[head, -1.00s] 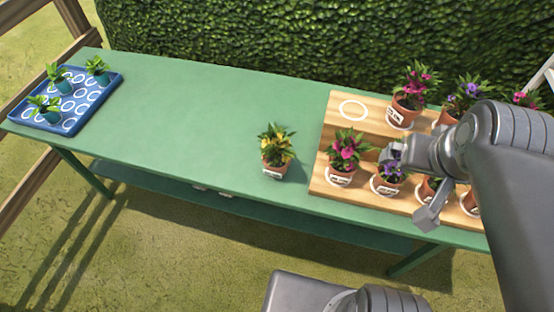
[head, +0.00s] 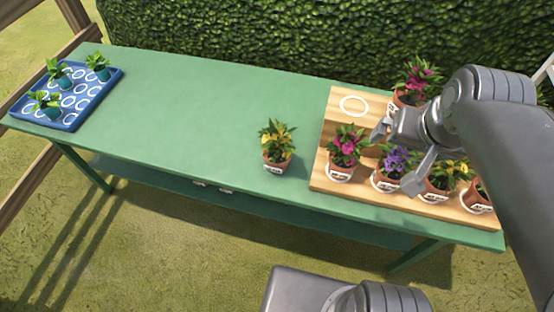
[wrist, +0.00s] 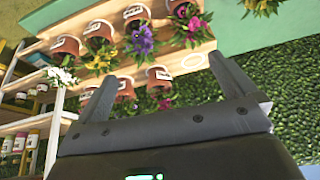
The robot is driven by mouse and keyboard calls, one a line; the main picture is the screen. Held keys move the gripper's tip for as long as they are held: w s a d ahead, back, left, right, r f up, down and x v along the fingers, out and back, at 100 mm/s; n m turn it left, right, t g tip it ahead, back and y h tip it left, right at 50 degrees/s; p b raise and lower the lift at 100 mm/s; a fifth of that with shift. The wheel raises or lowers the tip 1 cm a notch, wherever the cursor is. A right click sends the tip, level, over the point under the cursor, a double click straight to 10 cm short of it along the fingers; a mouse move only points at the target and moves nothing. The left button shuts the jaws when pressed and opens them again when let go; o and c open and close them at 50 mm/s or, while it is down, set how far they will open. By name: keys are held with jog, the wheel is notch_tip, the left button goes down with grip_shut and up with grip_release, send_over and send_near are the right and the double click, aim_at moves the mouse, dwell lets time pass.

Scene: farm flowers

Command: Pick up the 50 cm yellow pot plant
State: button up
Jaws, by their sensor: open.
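A yellow-flowered plant in a terracotta pot (head: 276,160) with a white label stands upright on the bare green table, just left of the wooden stand. The label is too small to read. In the wrist view a yellow-flowered plant (wrist: 262,6) is cut off at the top edge. Another yellow-flowered pot (head: 441,182) stands in the stand's front row. My gripper (head: 395,160) is open and empty, over the front row near the purple flowers, right of the lone yellow plant. In the wrist view its two fingers (wrist: 160,70) are spread wide.
The wooden stand (head: 335,120) holds several pots, with pink flowers (head: 346,145) nearest the lone yellow plant. A blue tray (head: 75,118) with small seedlings lies at the table's left end. The green table (head: 190,110) is clear between. A hedge (head: 300,40) stands behind.

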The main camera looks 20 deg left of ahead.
jog(key=w+a+f+m+g, duration=0.1)
jog(key=w+a+f+g, duration=0.1)
jog(key=w+a+f, duration=0.4)
jog(key=m+g, duration=0.2)
jog(key=g, duration=0.1)
send_over(277, 156)
jog(key=w, duration=0.1)
notch_tip(277, 156, down, 16)
jog(key=shift+m, duration=0.3)
notch_tip(277, 156, down, 5)
jog(key=shift+d, duration=0.15)
jog(key=shift+s+a+f, duration=0.1)
jog(key=shift+s+f, duration=0.05)
jog(key=shift+f, duration=1.35)
jog(key=shift+s+a+f, duration=0.1)
jog(key=shift+f, duration=1.4)
jog(key=shift+c, duration=0.2)
jog(key=c, duration=1.3)
jog(key=shift+o, duration=0.2)
jog(key=shift+r, duration=0.1)
